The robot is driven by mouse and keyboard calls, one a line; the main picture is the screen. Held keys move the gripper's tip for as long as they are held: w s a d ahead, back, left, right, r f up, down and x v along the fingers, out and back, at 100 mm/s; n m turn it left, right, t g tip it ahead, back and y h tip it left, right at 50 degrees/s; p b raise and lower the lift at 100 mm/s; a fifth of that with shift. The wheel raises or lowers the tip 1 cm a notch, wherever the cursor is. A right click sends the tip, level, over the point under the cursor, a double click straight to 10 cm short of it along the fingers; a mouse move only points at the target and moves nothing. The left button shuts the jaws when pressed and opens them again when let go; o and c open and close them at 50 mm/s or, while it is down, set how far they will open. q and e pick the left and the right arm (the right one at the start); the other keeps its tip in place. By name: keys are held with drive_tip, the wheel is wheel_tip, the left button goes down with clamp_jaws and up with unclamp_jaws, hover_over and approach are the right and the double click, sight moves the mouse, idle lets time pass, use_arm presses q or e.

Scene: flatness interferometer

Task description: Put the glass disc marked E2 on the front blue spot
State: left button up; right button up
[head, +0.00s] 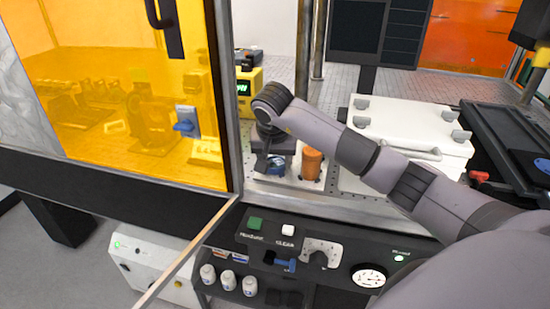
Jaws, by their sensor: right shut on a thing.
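My right gripper (267,167) reaches down at the opening beside the orange enclosure door. It is shut on a small bluish, glassy piece (277,164), which looks like a glass disc. No E2 marking can be read on it, and the gripper partly hides it. It is low over the pale perforated plate (290,184); I cannot tell whether it touches the plate. The front blue spot cannot be told apart here. My left gripper is not in view.
An orange cylinder (312,164) stands just right of my right gripper. The amber door (120,100) is close on the left. A yellow device (249,90) stands behind. A white case (408,130) lies to the right. A control panel (325,235) with a gauge is below.

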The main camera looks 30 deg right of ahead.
drive_tip(key=shift+f, duration=0.15)
drive_tip(key=o, duration=1.1)
drive_tip(key=shift+o, duration=0.2)
drive_tip(key=v, duration=1.2)
drive_tip(key=shift+r, duration=0.2)
